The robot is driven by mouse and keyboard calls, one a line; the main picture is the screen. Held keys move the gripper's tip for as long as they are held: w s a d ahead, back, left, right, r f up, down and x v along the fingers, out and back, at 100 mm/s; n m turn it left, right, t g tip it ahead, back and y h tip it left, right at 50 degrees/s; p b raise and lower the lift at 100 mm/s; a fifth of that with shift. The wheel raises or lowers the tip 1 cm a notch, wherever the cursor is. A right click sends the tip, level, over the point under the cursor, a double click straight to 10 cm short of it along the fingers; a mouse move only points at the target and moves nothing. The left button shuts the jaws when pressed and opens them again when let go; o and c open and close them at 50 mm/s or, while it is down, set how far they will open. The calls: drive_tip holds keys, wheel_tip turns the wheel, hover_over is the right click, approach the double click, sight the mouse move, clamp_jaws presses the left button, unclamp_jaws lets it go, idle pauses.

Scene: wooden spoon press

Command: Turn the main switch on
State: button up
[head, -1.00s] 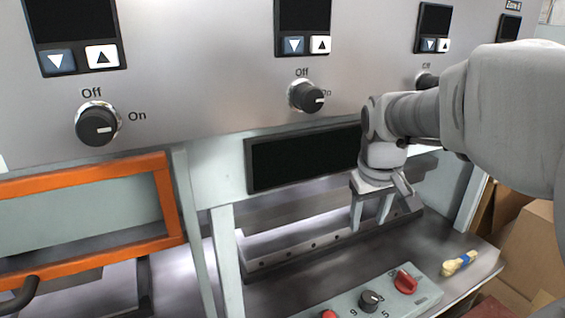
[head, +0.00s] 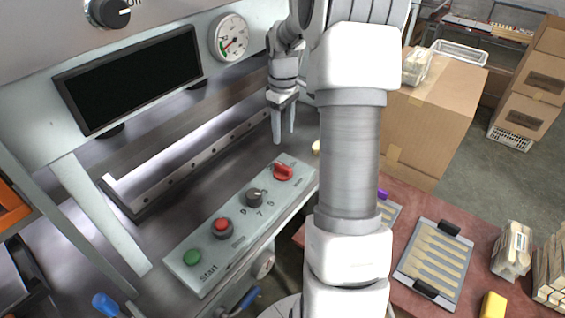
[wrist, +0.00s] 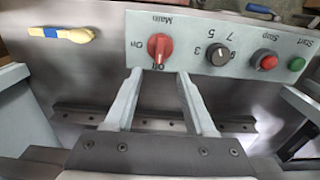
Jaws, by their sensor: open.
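The main switch is a red rotary knob (head: 283,172) at the far right end of the grey control panel (head: 215,262). In the wrist view the knob (wrist: 160,48) appears upside down, between the fingertips and the "Main" label. Its grip runs up and down in that picture, in line with the "Off" mark; the "On" mark is to its left. My gripper (head: 284,138) is open and empty, pointing down just behind the knob in the head view. In the wrist view the two fingers of my gripper (wrist: 160,78) are spread just short of the knob, apparently not touching it.
A black dial (head: 254,197), a red stop button (head: 222,227) and a green start button (head: 192,257) share the panel. A pressure gauge (head: 229,38) and dark display (head: 130,80) are behind. A yellow-and-blue object (wrist: 62,33) lies beside the panel.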

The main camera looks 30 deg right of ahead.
sight(283, 165)
wheel_tip(283, 165, down, 13)
drive_tip(key=shift+r, duration=0.2)
clamp_jaws()
idle(0.3)
